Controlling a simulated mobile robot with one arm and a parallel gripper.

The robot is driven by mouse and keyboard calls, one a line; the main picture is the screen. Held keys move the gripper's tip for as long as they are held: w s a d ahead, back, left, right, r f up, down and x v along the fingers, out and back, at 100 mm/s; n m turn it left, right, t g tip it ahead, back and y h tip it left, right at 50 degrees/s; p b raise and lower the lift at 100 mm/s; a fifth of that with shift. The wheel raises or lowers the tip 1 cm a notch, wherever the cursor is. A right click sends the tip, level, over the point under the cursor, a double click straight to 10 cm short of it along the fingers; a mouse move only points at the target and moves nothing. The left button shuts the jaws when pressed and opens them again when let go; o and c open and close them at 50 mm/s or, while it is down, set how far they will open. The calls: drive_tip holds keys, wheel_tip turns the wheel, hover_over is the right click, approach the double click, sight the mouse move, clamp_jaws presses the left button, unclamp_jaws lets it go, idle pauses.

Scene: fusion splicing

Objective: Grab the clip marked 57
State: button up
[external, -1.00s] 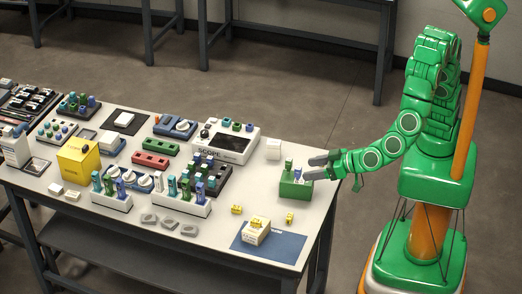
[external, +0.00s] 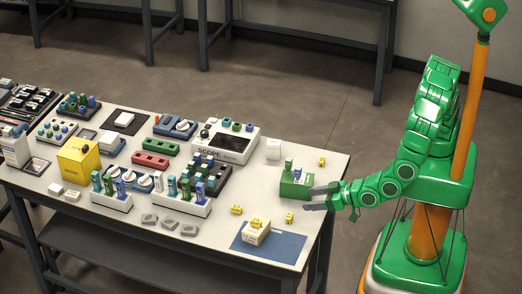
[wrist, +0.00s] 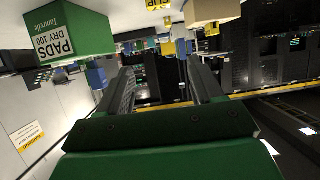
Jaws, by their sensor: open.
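Small yellow clips lie on the table in the external view: one near the right edge (external: 322,161), one below the green box (external: 289,217) and one further left (external: 237,210). I cannot read the number 57 on any of them. My gripper (external: 312,198) is open and empty at the table's right edge, just right of the green box and above and right of the nearest clip. In the wrist view its two fingers (wrist: 162,88) are spread with nothing held between them.
The green box (external: 294,189), labelled as dry pads in the wrist view (wrist: 70,32), stands close to the fingers. A small pale box with yellow (external: 256,232) is on a blue mat (external: 285,247). A white block (external: 273,149) stands behind. Racks and devices crowd the left.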

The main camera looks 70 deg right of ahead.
approach(291, 216)
drive_tip(key=shift+w+d, duration=0.2)
drive_tip(key=shift+w, duration=0.3)
drive_tip(key=shift+w+d, duration=0.25)
drive_tip(key=shift+w, duration=0.3)
drive_tip(key=shift+x, duration=1.25)
drive_tip(key=shift+w+a+f, duration=0.25)
drive_tip(key=shift+w+f, duration=0.2)
drive_tip(key=shift+w, duration=0.15)
drive_tip(key=shift+w+a+f, duration=0.2)
drive_tip(key=shift+w+f, duration=0.25)
drive_tip(key=shift+w, duration=0.2)
drive_tip(key=shift+x, duration=1.15)
drive_tip(key=shift+c, duration=0.5)
drive_tip(key=c, duration=1)
